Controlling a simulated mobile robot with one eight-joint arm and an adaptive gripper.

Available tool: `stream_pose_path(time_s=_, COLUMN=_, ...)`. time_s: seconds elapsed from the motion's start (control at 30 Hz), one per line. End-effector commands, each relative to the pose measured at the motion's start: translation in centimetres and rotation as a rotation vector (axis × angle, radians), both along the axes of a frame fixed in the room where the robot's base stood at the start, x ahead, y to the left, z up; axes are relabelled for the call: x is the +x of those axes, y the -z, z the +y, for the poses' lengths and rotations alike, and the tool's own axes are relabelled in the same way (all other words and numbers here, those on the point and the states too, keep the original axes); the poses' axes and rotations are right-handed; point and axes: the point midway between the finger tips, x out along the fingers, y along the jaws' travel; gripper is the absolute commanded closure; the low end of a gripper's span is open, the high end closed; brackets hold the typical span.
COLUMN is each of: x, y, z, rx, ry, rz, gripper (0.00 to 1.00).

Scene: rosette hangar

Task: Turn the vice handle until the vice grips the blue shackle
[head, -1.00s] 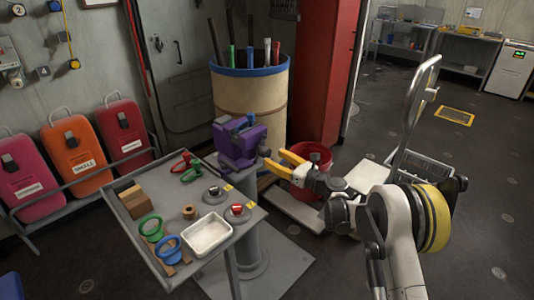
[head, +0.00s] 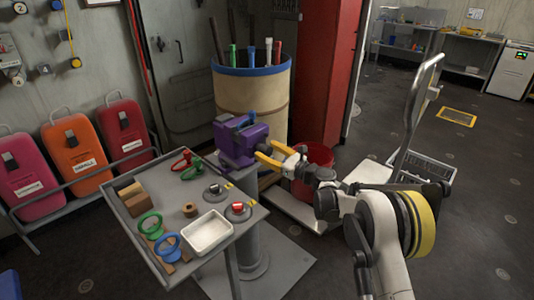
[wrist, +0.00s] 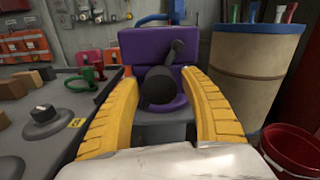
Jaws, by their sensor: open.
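The purple vice (head: 235,150) stands on a grey pedestal beside the table; it fills the middle of the wrist view (wrist: 140,48). A blue piece, seemingly the blue shackle (wrist: 153,18), shows at the vice's top. Whether the jaws touch it I cannot tell. The dark vice handle (wrist: 160,86), a round hub with a short lever tilted up to the right, faces my wrist camera. My gripper (head: 266,154) is open with yellow fingers; in the wrist view they lie left and right of the handle, with visible gaps.
The grey table (head: 186,200) left of the vice holds a white tray (head: 207,246), another blue shackle-like piece (head: 167,247), green and red ones, and wooden blocks. A barrel (head: 251,100) stands behind the vice. A red bucket (head: 318,160) is close on the right.

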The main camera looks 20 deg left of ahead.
Motion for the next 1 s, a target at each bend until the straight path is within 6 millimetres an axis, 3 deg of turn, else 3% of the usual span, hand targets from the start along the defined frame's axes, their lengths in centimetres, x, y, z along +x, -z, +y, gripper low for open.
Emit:
stream_pose_path(time_s=0.8, x=-0.01, y=0.14, z=-0.01, rx=-0.446, ry=0.0, rz=-1.076, gripper=0.48)
stream_pose_path(time_s=1.0, x=-0.01, y=0.02, z=-0.01, rx=-0.513, ry=0.0, rz=-1.24, gripper=0.48)
